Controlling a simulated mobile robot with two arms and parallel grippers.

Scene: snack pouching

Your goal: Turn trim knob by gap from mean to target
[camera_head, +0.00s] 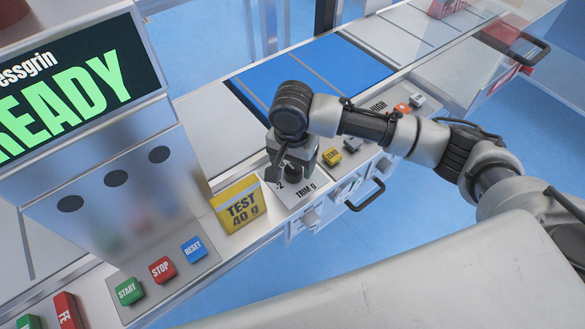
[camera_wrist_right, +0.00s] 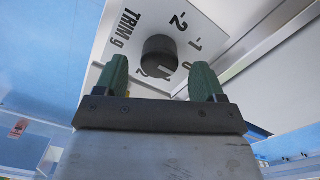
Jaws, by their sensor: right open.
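The trim knob (camera_wrist_right: 160,54) is a dark round knob on a white dial plate labelled "TRIM g", with numbers such as -2, -1, 0 and 2 around it. My right gripper (camera_wrist_right: 160,76) is open, its two green fingers on either side of the knob's near side in the right wrist view. I cannot tell whether they touch it. In the head view my right gripper (camera_head: 294,172) is over the dial plate (camera_head: 298,192) and hides most of the knob. The knob's pointer mark is not clear. My left gripper is out of view.
A yellow "TEST 40 g" block (camera_head: 239,204) stands just left of the dial. START (camera_head: 127,291), STOP (camera_head: 162,269) and RESET (camera_head: 194,248) buttons are at front left. A yellow ZERO button (camera_head: 332,156) is right of the dial. The display (camera_head: 75,85) reads READY.

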